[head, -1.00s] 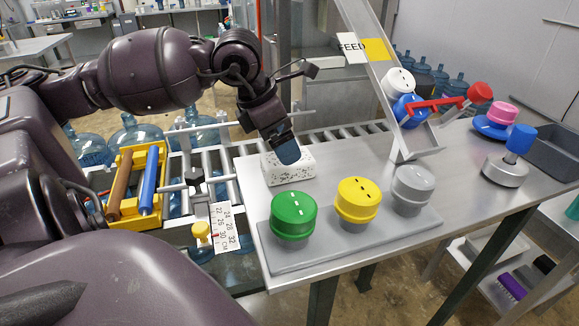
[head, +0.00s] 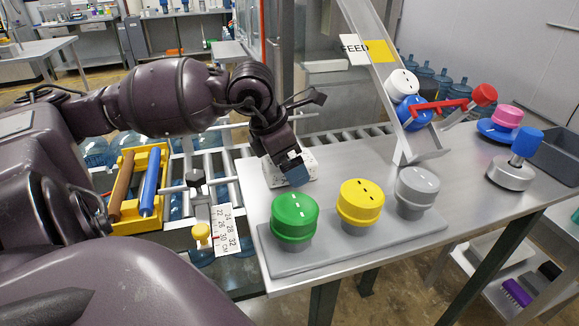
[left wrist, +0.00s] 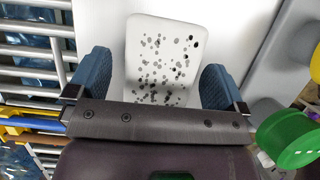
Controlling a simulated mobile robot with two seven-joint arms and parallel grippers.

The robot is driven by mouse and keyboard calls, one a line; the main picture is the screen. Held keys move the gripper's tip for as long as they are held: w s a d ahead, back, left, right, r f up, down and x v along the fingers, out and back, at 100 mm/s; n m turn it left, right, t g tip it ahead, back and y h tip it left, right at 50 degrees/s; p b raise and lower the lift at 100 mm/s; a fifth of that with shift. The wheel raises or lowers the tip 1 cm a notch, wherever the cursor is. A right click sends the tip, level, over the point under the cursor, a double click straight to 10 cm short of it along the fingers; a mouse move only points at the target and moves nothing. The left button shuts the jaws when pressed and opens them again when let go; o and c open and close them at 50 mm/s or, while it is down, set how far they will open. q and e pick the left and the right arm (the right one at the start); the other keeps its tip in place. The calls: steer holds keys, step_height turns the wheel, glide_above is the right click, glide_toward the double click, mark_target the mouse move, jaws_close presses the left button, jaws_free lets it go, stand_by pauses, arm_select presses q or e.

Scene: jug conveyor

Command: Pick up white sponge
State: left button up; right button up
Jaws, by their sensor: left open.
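The white sponge (head: 307,161) lies on the metal table (head: 352,157), with dark speckles on its face. In the head view my left gripper (head: 292,172) is in front of it and hides much of it. In the left wrist view the sponge (left wrist: 163,60) lies between the two blue fingertips of my left gripper (left wrist: 157,85). The gripper is open, with a gap on each side of the sponge. My right gripper is not in view.
A green knob (head: 295,216), a yellow knob (head: 360,205) and a grey knob (head: 416,190) stand on a grey plate in front of the sponge. A roller conveyor (head: 222,187) runs to the left. A slanted metal chute (head: 376,68) rises behind to the right.

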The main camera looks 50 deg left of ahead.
arm_select(q)
steer(key=shift+f, duration=0.25)
steer(key=shift+c, duration=0.5)
steer(key=c, duration=1)
